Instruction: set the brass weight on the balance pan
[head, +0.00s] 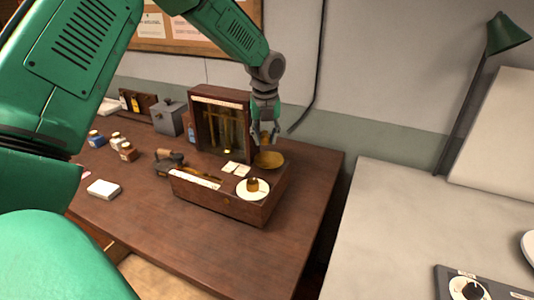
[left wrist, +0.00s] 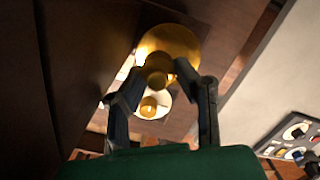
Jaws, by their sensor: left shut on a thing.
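My left gripper (head: 264,141) is shut on a brass weight (left wrist: 158,70), which shows between its two fingers in the left wrist view. In the head view the held weight is small and partly hidden by the fingers. The gripper points down just above the round brass balance pan (head: 269,160). In the left wrist view the weight overlaps the near part of this pan (left wrist: 178,38); I cannot tell whether they touch. A white dish (head: 244,193) on the wooden base holds another brass piece (head: 252,184). My right gripper is not in view.
A wooden case (head: 218,92) with upright brass parts stands behind the base (head: 215,201), close left of the gripper. Small jars (head: 128,152), a grey box (head: 167,118) and a white block (head: 103,189) are at left. The front tabletop (head: 190,228) is clear.

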